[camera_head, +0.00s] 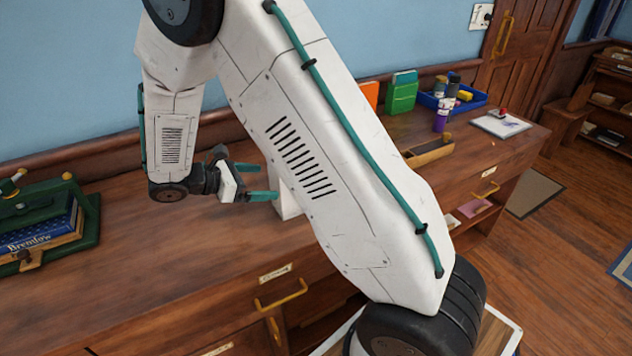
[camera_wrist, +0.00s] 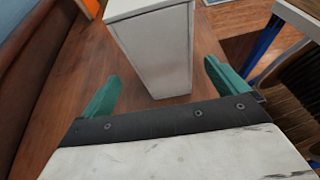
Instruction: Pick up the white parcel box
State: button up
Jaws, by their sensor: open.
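The white parcel box (camera_head: 287,203) stands on the wooden counter (camera_head: 130,250). In the head view only a narrow strip of it shows, as my arm hides the rest. In the wrist view the gripper's fingers (camera_wrist: 162,78) lie to the left and right of the box's lower part, with gaps on both sides. I cannot tell whether the box is between the fingertips.
At the left stands a green holder with a blue book (camera_head: 40,228). Beyond my arm are an orange item (camera_head: 369,95), a green item (camera_head: 402,92), a blue tray (camera_head: 425,101), a purple bottle (camera_head: 442,115) and a wooden tray (camera_head: 432,152).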

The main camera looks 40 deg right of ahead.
aim_at(286, 181)
jog(key=x, duration=0.2)
jog(key=shift+d+f, duration=0.15)
jog(key=shift+d, duration=0.25)
jog(key=x, duration=0.5)
jog(key=shift+s, duration=0.35)
jog(key=c, duration=1.3)
